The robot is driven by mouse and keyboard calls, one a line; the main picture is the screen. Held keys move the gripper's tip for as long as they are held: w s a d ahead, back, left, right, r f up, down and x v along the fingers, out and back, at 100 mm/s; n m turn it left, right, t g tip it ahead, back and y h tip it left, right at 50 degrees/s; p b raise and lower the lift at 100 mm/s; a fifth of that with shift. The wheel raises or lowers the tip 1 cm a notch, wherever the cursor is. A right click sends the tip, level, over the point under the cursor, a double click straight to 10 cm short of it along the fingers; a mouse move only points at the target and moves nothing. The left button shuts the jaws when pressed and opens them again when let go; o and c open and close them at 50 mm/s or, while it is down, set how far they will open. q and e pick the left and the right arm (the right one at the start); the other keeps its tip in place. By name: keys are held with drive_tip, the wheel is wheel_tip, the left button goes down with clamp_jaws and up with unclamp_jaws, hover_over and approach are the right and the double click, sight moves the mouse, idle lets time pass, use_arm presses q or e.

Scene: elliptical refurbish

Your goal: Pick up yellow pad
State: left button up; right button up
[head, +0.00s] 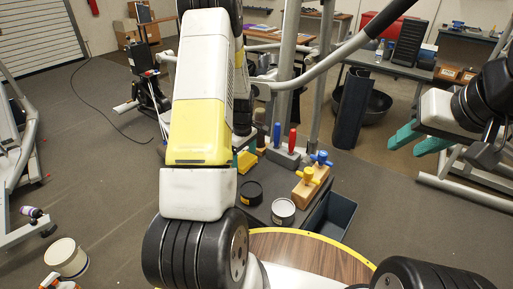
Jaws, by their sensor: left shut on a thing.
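The yellow pad (247,161) shows as a small patch just right of my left forearm, over the dark bench top. My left gripper (244,146) is mostly hidden behind that arm. A bit of its teal finger shows right at the pad, and it is shut on the pad. How the fingers sit around the pad is hidden. My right gripper (405,149) is at the upper right, far from the pad, with its two teal fingers apart and nothing between them.
Gym frame tubes (340,55) rise behind.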

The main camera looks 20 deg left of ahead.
sight(246, 160)
use_arm(q)
drive_tip(key=r, duration=0.1)
drive_tip(key=d+r, duration=0.1)
drive_tip(key=r, duration=0.1)
drive_tip(key=shift+s+r, duration=0.1)
drive_tip(key=shift+r, duration=0.15)
drive_tip(key=s+d, duration=0.1)
drive_tip(key=d, duration=0.3)
drive_tip(key=s+d+r, duration=0.1)
drive_tip(key=s+d, duration=0.1)
drive_tip(key=d, duration=0.3)
drive_tip(key=s+d, duration=0.1)
drive_tip(key=d, duration=0.4)
drive_tip(key=shift+s+d+r, duration=0.15)
drive_tip(key=shift+s, duration=0.1)
